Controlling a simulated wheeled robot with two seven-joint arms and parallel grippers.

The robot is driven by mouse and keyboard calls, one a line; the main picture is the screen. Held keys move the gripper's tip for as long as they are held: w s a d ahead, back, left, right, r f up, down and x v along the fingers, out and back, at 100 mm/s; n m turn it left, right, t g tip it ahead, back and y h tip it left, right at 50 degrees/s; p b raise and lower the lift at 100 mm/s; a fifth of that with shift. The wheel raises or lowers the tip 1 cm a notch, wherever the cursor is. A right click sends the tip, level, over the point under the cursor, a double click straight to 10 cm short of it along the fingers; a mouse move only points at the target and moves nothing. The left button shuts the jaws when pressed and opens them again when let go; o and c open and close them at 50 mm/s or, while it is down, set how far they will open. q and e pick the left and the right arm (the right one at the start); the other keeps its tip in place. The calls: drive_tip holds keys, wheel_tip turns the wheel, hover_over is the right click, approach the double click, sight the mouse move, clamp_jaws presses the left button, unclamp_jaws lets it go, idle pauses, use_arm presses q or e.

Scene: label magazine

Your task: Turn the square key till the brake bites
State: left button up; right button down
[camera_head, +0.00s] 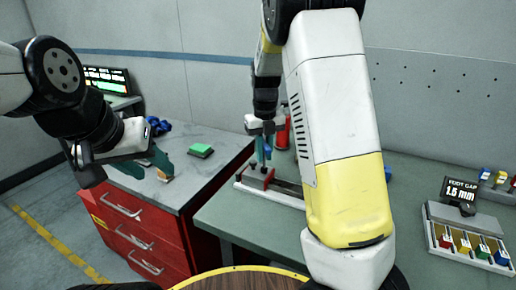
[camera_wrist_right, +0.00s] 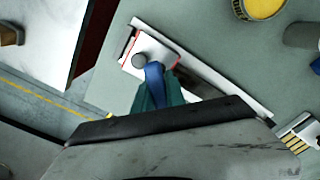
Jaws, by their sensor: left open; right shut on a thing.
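My right gripper (camera_head: 263,152) points down over the workbench, shut on a blue key (camera_head: 267,153). The blue key also shows in the right wrist view (camera_wrist_right: 155,82) between the teal fingers. Below it is a red brake block (camera_head: 258,178) at the left end of a metal rail (camera_head: 287,189). In the right wrist view the key sits beside a round grey knob (camera_wrist_right: 139,60) on the block; how far the key is seated is hidden by the fingers. My left gripper (camera_head: 128,166) is open and empty, near the red cabinet. A display (camera_head: 462,190) reads "FOOT GAP 1.5 mm".
The red drawer cabinet (camera_head: 140,232) has a grey top with a green-topped block (camera_head: 201,150) and blue dumbbell-like items (camera_head: 158,126). A tray of coloured pieces (camera_head: 466,240) stands at the bench's right. My right arm hides the middle of the bench.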

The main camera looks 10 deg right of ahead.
drive_tip(key=shift+f, duration=0.15)
drive_tip(key=shift+s+m, duration=0.1)
drive_tip(key=shift+m, duration=1.4)
drive_tip(key=shift+f+m, duration=0.1)
drive_tip(key=shift+m, duration=1.4)
